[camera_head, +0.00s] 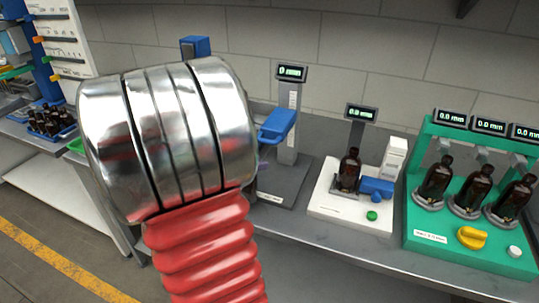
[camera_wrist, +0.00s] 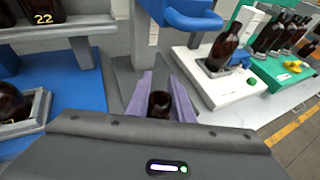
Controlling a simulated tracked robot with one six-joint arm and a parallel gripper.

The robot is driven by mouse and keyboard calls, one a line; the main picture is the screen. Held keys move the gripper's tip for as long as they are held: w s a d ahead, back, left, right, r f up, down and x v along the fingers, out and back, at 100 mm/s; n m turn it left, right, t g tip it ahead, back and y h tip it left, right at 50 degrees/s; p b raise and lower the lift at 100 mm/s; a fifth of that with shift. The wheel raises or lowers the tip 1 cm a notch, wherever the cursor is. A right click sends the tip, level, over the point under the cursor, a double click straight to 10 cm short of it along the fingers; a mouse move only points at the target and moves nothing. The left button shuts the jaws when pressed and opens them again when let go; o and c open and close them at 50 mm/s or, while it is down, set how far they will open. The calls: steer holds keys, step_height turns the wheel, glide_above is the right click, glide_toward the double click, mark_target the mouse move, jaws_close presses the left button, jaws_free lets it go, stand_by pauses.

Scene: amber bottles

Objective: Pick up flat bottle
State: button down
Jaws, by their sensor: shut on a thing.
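In the wrist view, my gripper (camera_wrist: 161,80) has two purple fingers, one on each side of a dark amber bottle (camera_wrist: 160,106). The gripper is shut on this bottle, and I look down on its round neck and mouth. Its body is mostly hidden by the gripper housing, so I cannot tell its shape or whether it touches the surface beneath. In the head view, my silver and red arm covers the gripper and the bottle.
A grey stand (camera_head: 290,120) with a blue arm and display is just beyond the gripper. To the right are a white station (camera_head: 325,205) with an amber bottle (camera_head: 350,168) and a green station (camera_head: 413,180) with 3 bottles. A blue fixture with bottles stands left in the wrist view.

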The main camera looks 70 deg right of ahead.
steer(key=shift+w+a, duration=0.5)
steer(key=shift+a, duration=0.35)
steer(key=shift+w+a, duration=0.5)
steer(key=shift+a, duration=0.35)
steer(key=shift+w+a, duration=0.5)
steer(key=shift+a, duration=0.35)
steer(key=shift+w, duration=0.1)
steer(key=w+a+f+n+t+h, duration=0.1)
steer(key=w+a+f+n+t, duration=0.15)
steer(key=w+a+f, duration=0.4)
steer(key=w+a+f+n+t, duration=0.1)
steer(key=w+a+n+t, duration=0.2)
steer(key=w, duration=0.7)
steer(key=w+a+f+n+t+h, duration=0.1)
steer(key=w+a+f+n+t, duration=0.15)
steer(key=w+a, duration=0.55)
steer(key=w+a+f+n+t+y, duration=0.1)
steer(key=w+a+f+n+t, duration=0.1)
steer(key=a+f, duration=0.3)
steer(key=w+a+f+n+t+y, duration=0.1)
steer(key=a+f, duration=0.4)
steer(key=a, duration=0.6)
steer(key=w+a+f+n+t+y, duration=0.1)
steer(key=w+a+f+t, duration=0.3)
steer(key=a, duration=0.4)
steer(key=shift+w+a+f+n, duration=0.3)
steer(key=shift+w+f+n, duration=0.35)
steer(key=shift+n, duration=0.25)
steer(key=shift+w, duration=0.1)
